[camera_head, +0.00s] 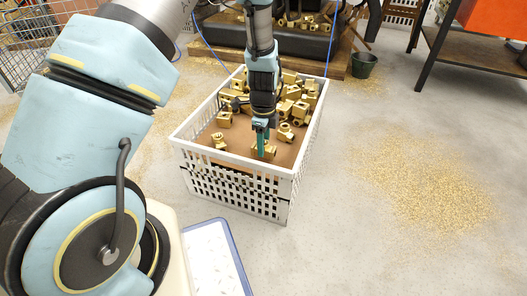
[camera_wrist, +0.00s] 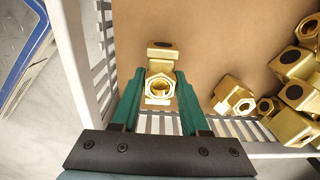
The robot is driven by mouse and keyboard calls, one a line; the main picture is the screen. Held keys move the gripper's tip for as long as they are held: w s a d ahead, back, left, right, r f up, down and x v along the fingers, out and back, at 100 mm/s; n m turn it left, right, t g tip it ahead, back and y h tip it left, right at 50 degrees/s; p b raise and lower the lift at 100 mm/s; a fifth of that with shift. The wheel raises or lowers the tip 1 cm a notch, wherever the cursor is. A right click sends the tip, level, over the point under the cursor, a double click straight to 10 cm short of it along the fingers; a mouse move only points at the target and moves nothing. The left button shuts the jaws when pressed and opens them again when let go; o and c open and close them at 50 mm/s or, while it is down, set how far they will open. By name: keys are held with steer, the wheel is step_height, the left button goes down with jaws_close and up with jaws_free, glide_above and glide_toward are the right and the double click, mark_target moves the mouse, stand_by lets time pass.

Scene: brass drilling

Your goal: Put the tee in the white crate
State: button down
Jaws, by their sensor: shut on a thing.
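A brass tee (camera_wrist: 161,66) is between the two green fingers of my gripper (camera_wrist: 158,92) in the wrist view, its round opening facing the camera. In the head view my gripper (camera_head: 262,142) reaches down inside the white crate (camera_head: 240,187), near its front wall, with the tee (camera_head: 265,151) at the fingertips. The gripper is shut on the tee. The tee is low over the brown floor of the crate; I cannot tell whether it touches it. The crate also shows at the left in the wrist view (camera_wrist: 77,60).
Several brass fittings (camera_wrist: 235,97) lie in the crate, piled at its back and right in the head view (camera_head: 292,105). The crate floor around the tee is mostly bare. Brass shavings (camera_head: 430,185) cover the floor at right. A dark bucket (camera_head: 364,65) stands behind.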

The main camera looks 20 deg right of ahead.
steer(key=shift+f, duration=0.95)
steer(key=shift+f, duration=0.15)
steer(key=shift+c, duration=2)
jaws_free()
step_height(320, 180, up, 12)
steer(key=p, duration=0.5)
